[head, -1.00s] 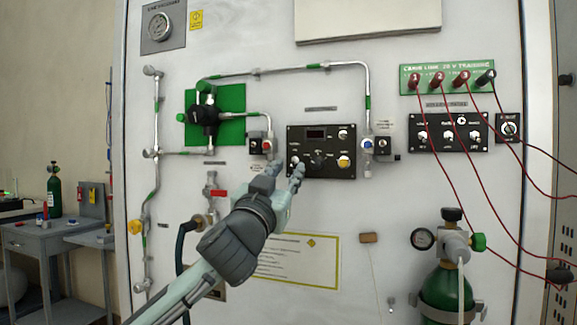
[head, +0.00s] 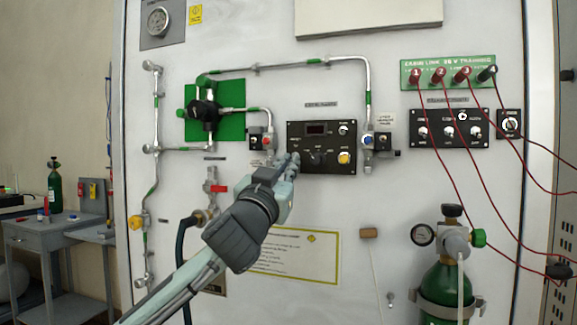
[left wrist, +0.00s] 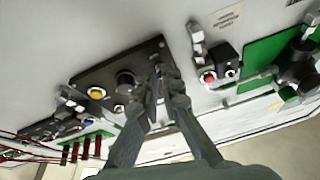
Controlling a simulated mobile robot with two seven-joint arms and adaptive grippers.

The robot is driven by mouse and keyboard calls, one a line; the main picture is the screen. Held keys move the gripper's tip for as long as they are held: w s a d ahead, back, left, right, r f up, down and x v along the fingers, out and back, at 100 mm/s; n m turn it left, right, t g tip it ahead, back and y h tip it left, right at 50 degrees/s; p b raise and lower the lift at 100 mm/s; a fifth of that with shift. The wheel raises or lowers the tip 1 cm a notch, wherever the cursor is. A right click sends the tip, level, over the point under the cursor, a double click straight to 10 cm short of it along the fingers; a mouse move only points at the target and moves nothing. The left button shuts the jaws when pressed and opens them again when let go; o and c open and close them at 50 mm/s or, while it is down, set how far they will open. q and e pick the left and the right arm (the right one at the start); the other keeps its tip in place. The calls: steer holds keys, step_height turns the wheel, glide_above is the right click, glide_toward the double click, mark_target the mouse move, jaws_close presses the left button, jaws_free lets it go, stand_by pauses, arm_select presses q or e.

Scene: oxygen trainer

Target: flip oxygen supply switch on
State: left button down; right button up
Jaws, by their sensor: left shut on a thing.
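The black control panel (head: 330,166) is on the white wall board, with a small display, a dark central knob (head: 317,158) and a yellow button (head: 344,157). My left gripper (head: 289,160) is at the panel's lower left corner, its fingers shut on a small switch there. The fingers hide the switch, so I cannot tell its position. In the left wrist view the panel (left wrist: 100,72) appears upside down, with the fingertips (left wrist: 163,78) close together at its edge, beside the knob (left wrist: 125,80). My right gripper is not in view.
A small red-button unit (head: 267,142) and pipe end are just left of the panel. Another pipe fitting (head: 368,140) is at its right. Red cables hang at the right, above a green oxygen cylinder (head: 445,285). The board below the panel holds a yellow-framed sign (head: 322,272).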

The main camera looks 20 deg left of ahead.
arm_select(q)
steer(key=shift+r, duration=0.15)
step_height(320, 180, up, 2)
steer(key=g, duration=0.7)
steer(key=shift+s+d+r+p, duration=0.1)
steer(key=shift+s+r+p, duration=0.05)
steer(key=shift+r+p, duration=0.15)
steer(key=shift+w+r+g, duration=0.1)
steer(key=shift+r+g, duration=0.1)
steer(key=shift+g, duration=0.5)
steer(key=shift+w+r+g, duration=0.1)
steer(key=shift+r+g, duration=0.1)
steer(key=shift+g, duration=0.5)
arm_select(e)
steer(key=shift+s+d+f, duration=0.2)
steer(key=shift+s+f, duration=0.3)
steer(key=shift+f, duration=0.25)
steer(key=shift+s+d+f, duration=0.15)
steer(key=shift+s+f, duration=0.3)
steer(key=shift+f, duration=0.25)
arm_select(q)
steer(key=c, duration=1.7)
jaws_free()
